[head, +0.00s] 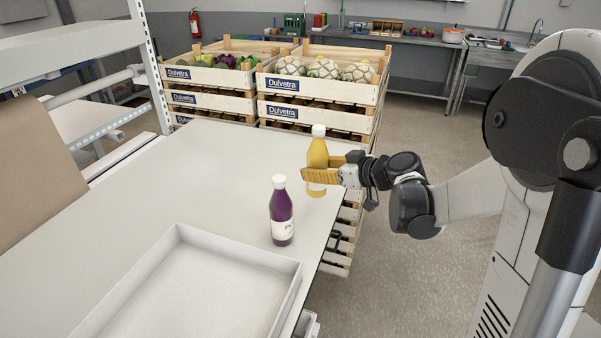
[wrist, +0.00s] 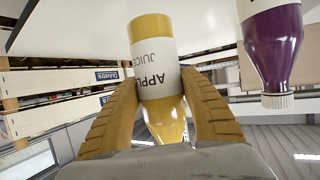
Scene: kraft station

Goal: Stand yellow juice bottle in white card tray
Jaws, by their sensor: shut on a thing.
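The yellow juice bottle (head: 318,150) with a white cap is upright near the right edge of the table in the head view. My gripper (head: 322,175) is shut on it, one finger on each side. In the wrist view the bottle (wrist: 155,65) appears upside down between the two ridged yellow fingers, with an apple juice label showing. I cannot tell whether its base touches the table. The white card tray (head: 287,298) lies at the front of the table, partly cut off by the frame. Its visible inside is empty.
A purple bottle (head: 281,212) with a white cap stands between the yellow bottle and the tray; it also shows in the wrist view (wrist: 272,45). Stacked wooden crates (head: 290,85) of vegetables stand beyond the table (head: 190,170). The table's middle is clear.

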